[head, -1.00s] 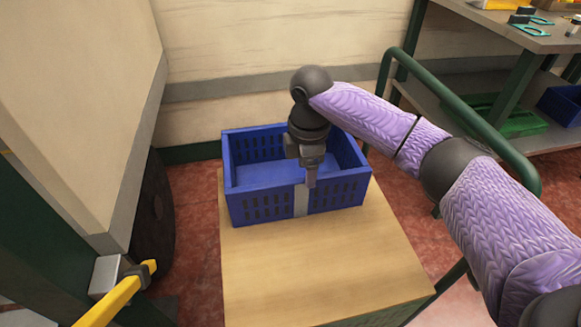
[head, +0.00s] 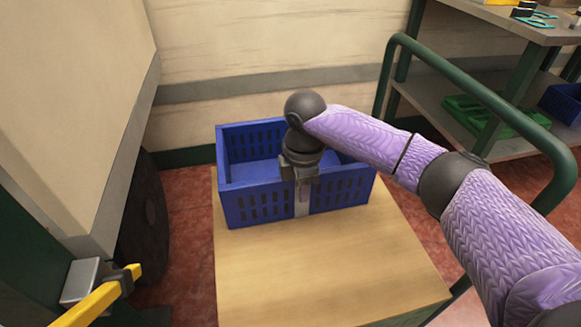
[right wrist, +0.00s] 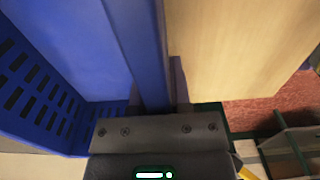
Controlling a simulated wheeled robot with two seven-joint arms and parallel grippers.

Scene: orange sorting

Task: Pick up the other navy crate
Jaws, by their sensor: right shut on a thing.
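A navy crate (head: 250,206) with slotted walls rests upright on the wooden top (head: 320,265) of a small stand. Its inside looks empty. My right gripper (head: 302,190) points down at the middle of the crate's near wall and is shut on that wall's rim. In the right wrist view the crate wall (right wrist: 138,45) runs up to the gripper (right wrist: 160,105), with the crate's inside on the left and the wooden top on the right. The fingertips are mostly hidden there. My left gripper is out of view.
A green rail (head: 480,90) stands right of the stand. Behind it, a shelf holds a green crate (head: 485,115) and another blue crate (head: 563,103). A wall is close behind the navy crate. The wooden top is bare in front of the crate.

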